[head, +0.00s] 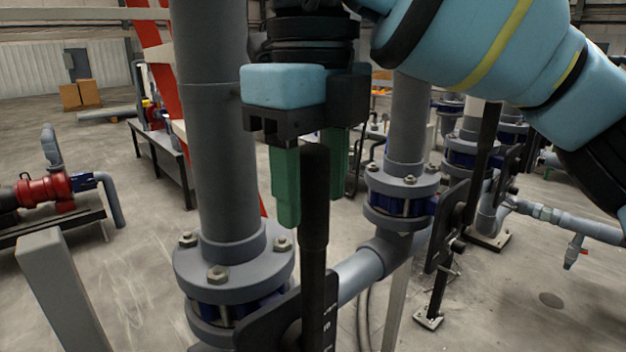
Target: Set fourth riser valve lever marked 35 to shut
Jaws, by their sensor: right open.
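A black valve lever (314,215) stands upright in the near foreground, on a valve with a dark plate (270,322) at the foot of the nearest grey riser (222,150). White marks show on the plate's edge, but I cannot read a 35. My right gripper (312,200) comes down from above with its green fingers open. One finger is left of the lever's upper end and the other is to the right, partly hidden behind it. I cannot tell whether either finger touches the lever. My left gripper is out of view.
A second riser with a flanged valve (400,195) stands to the right, with another black lever (487,150) beside it. A grey horizontal pipe (362,270) joins the risers. A red pump (45,188) stands at the left. Open concrete floor lies between.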

